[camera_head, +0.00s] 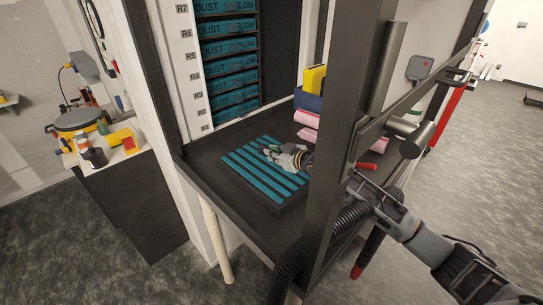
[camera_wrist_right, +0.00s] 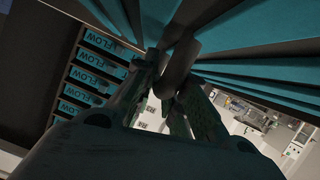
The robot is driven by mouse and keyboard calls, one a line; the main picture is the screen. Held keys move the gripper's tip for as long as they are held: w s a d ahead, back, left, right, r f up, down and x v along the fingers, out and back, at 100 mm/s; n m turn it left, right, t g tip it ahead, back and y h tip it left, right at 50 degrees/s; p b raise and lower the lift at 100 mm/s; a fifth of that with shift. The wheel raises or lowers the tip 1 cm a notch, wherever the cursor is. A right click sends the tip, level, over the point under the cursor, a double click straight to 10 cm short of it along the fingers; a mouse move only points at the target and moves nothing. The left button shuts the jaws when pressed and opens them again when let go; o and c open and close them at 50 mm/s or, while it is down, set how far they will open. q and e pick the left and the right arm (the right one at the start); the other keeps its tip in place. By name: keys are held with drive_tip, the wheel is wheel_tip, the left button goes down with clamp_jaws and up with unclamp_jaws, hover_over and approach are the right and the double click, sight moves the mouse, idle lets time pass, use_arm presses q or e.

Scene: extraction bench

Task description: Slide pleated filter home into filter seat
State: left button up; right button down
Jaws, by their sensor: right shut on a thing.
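The pleated filter (camera_head: 240,163) is a dark-framed panel with teal stripes. It lies flat on the dark bench shelf in the head view. My right gripper (camera_head: 266,150) reaches in from the right, past the dark post, to the middle of the panel. In the wrist view its fingers are shut on a dark rounded grip (camera_wrist_right: 178,66), with the filter's teal pleats (camera_wrist_right: 262,85) close by. I cannot tell which part is the filter seat, or whether the filter touches it. My left gripper is not in view.
A rack of teal-fronted filters (camera_head: 228,62), with row labels on a white strip (camera_head: 190,70), stands behind the shelf. Pink rolls (camera_head: 308,118) and a yellow block (camera_head: 314,79) sit at the back right. The dark post (camera_head: 343,110) stands in front. A cluttered side table (camera_head: 100,155) is left.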

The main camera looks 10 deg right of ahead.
drive_tip(key=shift+r, duration=0.2)
drive_tip(key=c, duration=1.4)
unclamp_jaws()
drive_tip(key=shift+o, duration=0.2)
drive_tip(key=shift+f, duration=0.25)
drive_tip(key=shift+s+a+v, duration=0.1)
drive_tip(key=shift+a+v, duration=0.1)
drive_tip(key=shift+v, duration=1.85)
drive_tip(key=shift+s+a+v, duration=0.1)
drive_tip(key=shift+a+v, duration=0.1)
drive_tip(key=shift+v, duration=1.85)
drive_tip(key=shift+s+a+v, duration=0.1)
drive_tip(key=shift+a+v, duration=0.05)
drive_tip(key=shift+v, duration=1.9)
